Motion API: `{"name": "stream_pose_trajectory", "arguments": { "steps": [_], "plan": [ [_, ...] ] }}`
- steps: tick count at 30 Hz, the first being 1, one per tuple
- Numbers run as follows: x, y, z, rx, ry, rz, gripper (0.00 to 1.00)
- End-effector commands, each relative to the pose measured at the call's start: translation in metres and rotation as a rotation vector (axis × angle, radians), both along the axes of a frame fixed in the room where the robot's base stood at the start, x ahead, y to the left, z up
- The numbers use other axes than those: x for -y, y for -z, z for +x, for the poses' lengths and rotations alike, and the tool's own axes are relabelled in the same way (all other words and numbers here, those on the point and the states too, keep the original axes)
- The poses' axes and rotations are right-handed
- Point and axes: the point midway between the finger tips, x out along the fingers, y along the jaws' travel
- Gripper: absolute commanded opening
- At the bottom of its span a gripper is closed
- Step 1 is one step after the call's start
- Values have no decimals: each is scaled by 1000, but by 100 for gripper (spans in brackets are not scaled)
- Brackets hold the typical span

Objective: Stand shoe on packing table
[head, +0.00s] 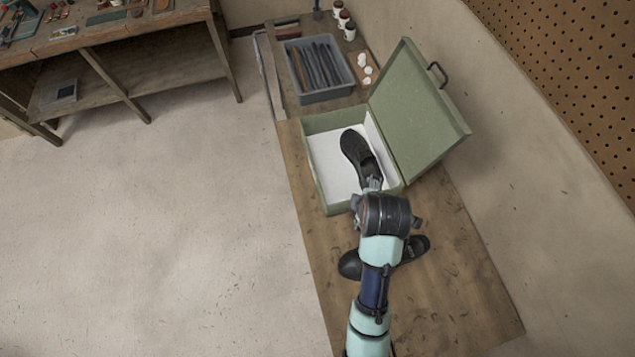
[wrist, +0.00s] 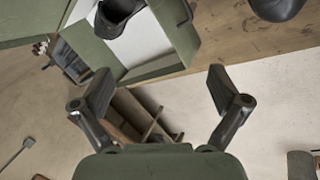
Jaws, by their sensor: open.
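One black shoe (head: 358,150) lies in the open green box (head: 330,197) on the wooden packing table (head: 455,285). A second black shoe (head: 411,248) rests on the table in front of the box, partly hidden by my arm. My gripper (head: 374,186) is over the box's front side, near the near end of the shoe inside. In the wrist view my gripper (wrist: 162,90) is open with nothing between its fingers. The shoe in the box (wrist: 116,14) shows at the top, cut by the edge. The second shoe (wrist: 276,7) shows at the top right.
The box's lid (head: 415,110) stands open on the right. A grey tray (head: 322,94) of dark strips and several small jars (head: 345,22) are at the table's far end. A pegboard wall (head: 570,70) stands right. The table's near right part is clear.

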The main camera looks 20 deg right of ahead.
Motion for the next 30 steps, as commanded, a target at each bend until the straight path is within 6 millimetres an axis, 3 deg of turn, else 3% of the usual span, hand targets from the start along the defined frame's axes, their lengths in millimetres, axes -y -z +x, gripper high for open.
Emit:
{"name": "stream_pose_trajectory", "arguments": {
  "steps": [1,3,6,10,15,30],
  "plan": [
    [-37,-26,18,138,86,44,98],
    [-85,-66,35,336,227,167,98],
    [-147,-117,41,557,379,400,98],
    [-199,-163,33,704,492,670,98],
    [-218,-183,26,750,544,804,98],
    [-217,-182,27,749,548,801,98]
  ]
}}
